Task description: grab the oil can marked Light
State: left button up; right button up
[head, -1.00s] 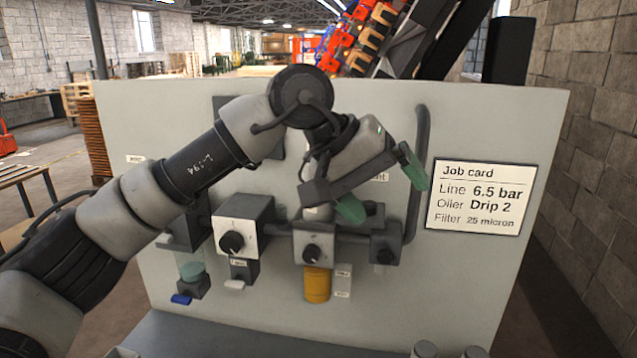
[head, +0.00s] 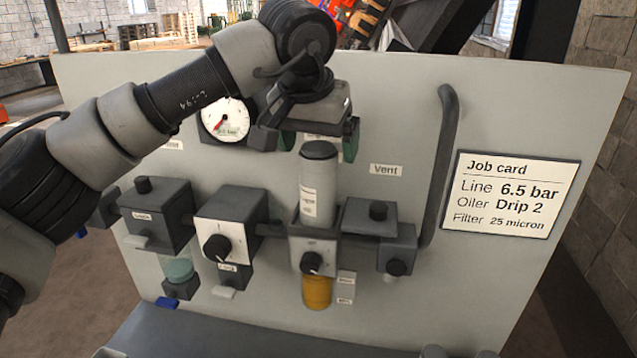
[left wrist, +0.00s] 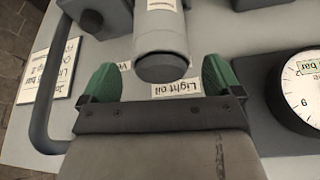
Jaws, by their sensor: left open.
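A pale grey cylindrical can (head: 318,190) with a dark cap stands upright in a bracket above the oiler (head: 315,255). Its own label is too small to read. A "Light oil" sign (left wrist: 176,88) is on the panel by the can's top in the left wrist view; it is mostly hidden in the head view. My left gripper (head: 319,142) is open and empty, its green fingertips just above the cap. In the left wrist view the can (left wrist: 160,35) lies ahead, between the lines of the open fingertips (left wrist: 157,75). My right gripper is not in view.
A gauge (head: 226,118) is left of my gripper. A bent pipe (head: 440,165) and the job card (head: 508,193) are at right. The filter (head: 155,213), the regulator box (head: 232,225) and the "Vent" sign (head: 386,170) are nearby. A shelf (head: 230,335) runs below.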

pick_arm(q)
jog(key=p+x, duration=0.1)
jog(key=x, duration=0.2)
jog(key=shift+a+f, duration=0.1)
jog(key=shift+a, duration=0.05)
jog(key=shift+f, duration=0.25)
jog(key=shift+c, duration=0.6)
jog(key=c, duration=1)
jog(key=shift+c, duration=0.5)
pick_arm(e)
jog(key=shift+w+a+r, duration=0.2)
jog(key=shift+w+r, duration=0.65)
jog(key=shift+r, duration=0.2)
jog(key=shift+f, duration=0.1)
